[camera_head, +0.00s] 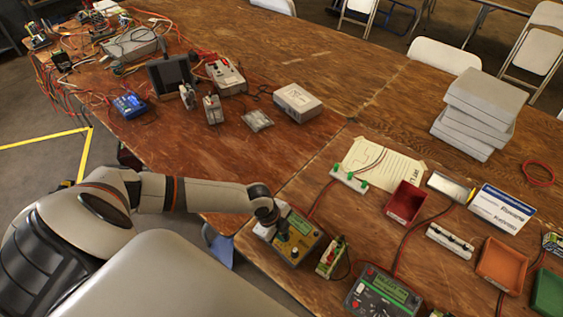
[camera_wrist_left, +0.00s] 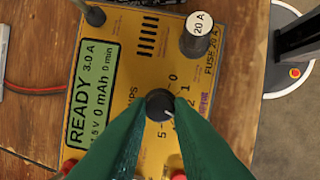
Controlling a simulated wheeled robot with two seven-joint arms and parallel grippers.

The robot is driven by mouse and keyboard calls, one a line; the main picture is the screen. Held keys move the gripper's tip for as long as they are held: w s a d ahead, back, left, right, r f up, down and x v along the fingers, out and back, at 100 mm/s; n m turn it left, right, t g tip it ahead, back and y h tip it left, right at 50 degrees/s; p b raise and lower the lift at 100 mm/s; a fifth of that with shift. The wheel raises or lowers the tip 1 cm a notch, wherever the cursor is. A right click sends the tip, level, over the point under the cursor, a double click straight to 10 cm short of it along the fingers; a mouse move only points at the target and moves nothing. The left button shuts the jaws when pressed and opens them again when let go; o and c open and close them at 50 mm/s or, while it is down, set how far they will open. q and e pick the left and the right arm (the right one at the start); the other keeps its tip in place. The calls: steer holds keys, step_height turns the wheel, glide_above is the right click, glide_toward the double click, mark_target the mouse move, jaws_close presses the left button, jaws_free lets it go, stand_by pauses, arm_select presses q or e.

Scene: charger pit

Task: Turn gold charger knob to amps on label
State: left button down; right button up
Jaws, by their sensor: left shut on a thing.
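The gold charger (camera_head: 302,246) sits near the front edge of the wooden table in the head view. In the left wrist view its gold face (camera_wrist_left: 120,60) shows a green display (camera_wrist_left: 93,95) reading READY, 3.0 A, 0 mAh, 0 min. The round black knob (camera_wrist_left: 159,101) has a number scale around it, with 0, 1, 2 and 5 legible. My left gripper (camera_head: 281,229) reaches down onto the charger, its green fingers shut on the knob from both sides. The fingers hide the lower charger face and part of the scale. My right gripper is not in view.
A small battery pack (camera_head: 332,257) stands right of the charger, its label unreadable here. A red tray (camera_head: 405,203), an orange tray (camera_head: 502,265) and wires are further right. The table's middle is mostly clear.

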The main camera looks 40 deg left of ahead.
arm_select(q)
steer(key=c, duration=1.3)
jaws_free()
steer(key=b+v, duration=0.1)
steer(key=v, duration=1.1)
